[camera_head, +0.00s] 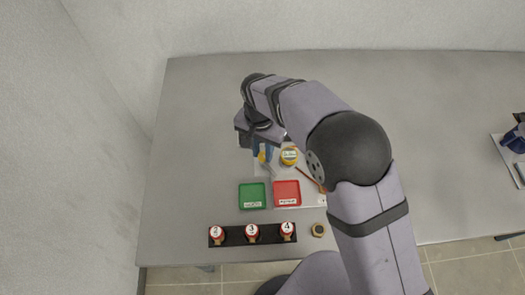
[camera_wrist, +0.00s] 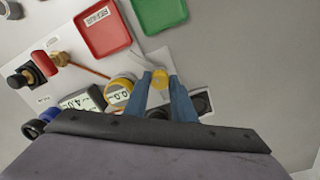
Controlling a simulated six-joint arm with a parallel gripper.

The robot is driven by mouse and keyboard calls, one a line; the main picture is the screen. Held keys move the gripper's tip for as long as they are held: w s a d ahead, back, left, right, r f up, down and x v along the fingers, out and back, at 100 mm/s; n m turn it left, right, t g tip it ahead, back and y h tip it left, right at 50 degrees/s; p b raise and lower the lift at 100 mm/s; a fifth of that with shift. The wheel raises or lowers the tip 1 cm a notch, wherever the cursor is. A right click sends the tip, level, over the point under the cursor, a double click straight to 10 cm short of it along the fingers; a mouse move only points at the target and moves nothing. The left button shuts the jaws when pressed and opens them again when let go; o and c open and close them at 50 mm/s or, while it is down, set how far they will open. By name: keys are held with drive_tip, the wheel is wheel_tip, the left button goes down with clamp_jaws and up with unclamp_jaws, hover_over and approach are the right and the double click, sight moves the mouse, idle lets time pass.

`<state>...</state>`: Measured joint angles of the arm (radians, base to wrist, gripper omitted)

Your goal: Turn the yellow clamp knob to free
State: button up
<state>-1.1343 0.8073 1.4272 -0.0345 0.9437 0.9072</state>
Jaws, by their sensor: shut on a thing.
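The yellow clamp knob (camera_wrist: 160,78) sits between the fingertips of my gripper (camera_wrist: 159,79) in the wrist view. My gripper's two blue fingers are shut on it. In the head view my gripper (camera_head: 262,156) points down at the knob (camera_head: 262,158), which is small and partly hidden by the fingers. The knob's pointer and turn angle are too small to read.
A yellow-rimmed gauge (camera_wrist: 120,92) stands close beside the fingers, with a grey display box (camera_wrist: 83,102) beyond it. A green tray (camera_head: 252,196) and a red tray (camera_head: 287,193) lie nearby. A black rack (camera_head: 267,237) holds numbered red pieces at the front edge.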

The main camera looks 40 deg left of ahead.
sight(262, 153)
drive_tip(key=m, duration=0.6)
drive_tip(key=shift+w+a+r, duration=0.1)
drive_tip(key=shift+w, duration=0.1)
drive_tip(key=shift+m, duration=0.3)
drive_tip(key=o, duration=1)
drive_tip(key=shift+o, duration=0.3)
drive_tip(key=shift+s, duration=0.1)
drive_tip(key=shift+a+r+b, duration=0.1)
drive_tip(key=shift+r+b, duration=1.2)
drive_tip(key=shift+r, duration=2.35)
